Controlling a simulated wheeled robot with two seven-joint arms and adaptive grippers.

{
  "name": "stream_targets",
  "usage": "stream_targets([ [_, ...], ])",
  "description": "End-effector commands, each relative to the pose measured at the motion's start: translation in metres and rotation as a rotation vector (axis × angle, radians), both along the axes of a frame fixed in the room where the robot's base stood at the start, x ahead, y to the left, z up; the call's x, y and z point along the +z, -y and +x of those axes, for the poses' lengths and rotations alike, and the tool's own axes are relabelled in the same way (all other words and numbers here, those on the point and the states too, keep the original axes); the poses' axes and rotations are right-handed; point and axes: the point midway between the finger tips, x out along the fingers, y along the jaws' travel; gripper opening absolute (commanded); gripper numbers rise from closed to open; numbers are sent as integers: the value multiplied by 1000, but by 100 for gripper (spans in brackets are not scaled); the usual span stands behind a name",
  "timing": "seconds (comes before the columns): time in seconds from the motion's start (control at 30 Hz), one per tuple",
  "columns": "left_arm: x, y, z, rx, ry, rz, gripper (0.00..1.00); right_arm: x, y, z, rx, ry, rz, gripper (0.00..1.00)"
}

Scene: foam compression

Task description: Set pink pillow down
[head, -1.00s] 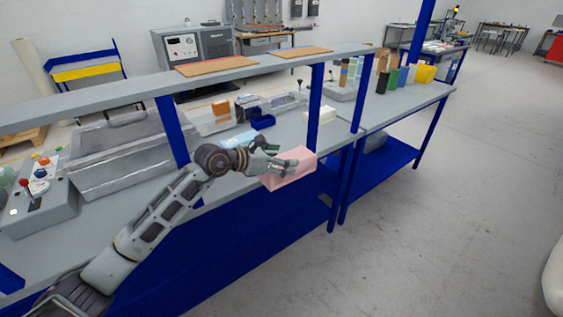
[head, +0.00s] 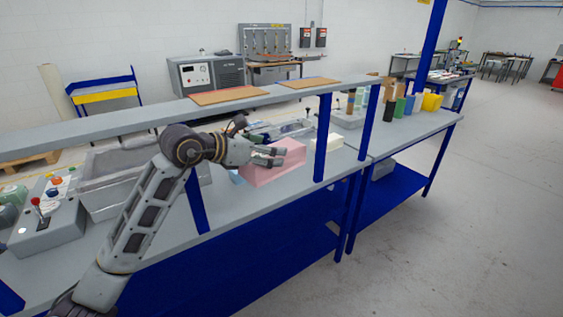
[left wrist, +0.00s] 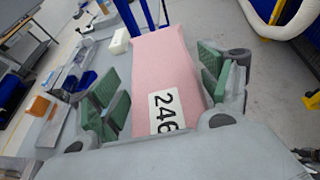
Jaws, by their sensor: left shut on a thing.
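The pink pillow (head: 268,174) is a block with a white label reading 246, seen in the left wrist view (left wrist: 165,60). My left gripper (head: 272,155) is shut on it, with green finger pads on both sides in the left wrist view (left wrist: 161,86). The pillow is over the front part of the grey workbench (head: 225,203), between two blue posts. I cannot tell whether its underside touches the bench. My right gripper is not in view.
A cream block (head: 333,141) lies to the right, behind the pillow. A light blue piece (head: 236,176) shows just left of the pillow. Blue posts (head: 323,137) and an upper shelf (head: 150,118) frame the space.

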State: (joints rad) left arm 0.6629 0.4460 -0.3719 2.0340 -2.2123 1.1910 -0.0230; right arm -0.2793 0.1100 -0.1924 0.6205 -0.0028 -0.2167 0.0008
Motion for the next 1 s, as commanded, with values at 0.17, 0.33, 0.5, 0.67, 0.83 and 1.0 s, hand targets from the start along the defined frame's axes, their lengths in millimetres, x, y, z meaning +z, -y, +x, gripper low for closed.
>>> stream_targets([
  [0.17,-3,-32,-13,66,-5,-12,61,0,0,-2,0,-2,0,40],
  [0.33,-16,-55,-21,113,-8,-19,61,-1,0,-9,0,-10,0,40],
  [0.5,-33,-72,-29,149,-10,-24,61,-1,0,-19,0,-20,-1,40],
  [0.67,-51,-86,-35,178,-12,-27,61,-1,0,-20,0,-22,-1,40],
  [0.83,-70,-99,-43,202,-12,-27,61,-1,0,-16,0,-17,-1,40],
  [1.0,-91,-109,-51,224,-14,-26,61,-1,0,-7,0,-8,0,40],
])
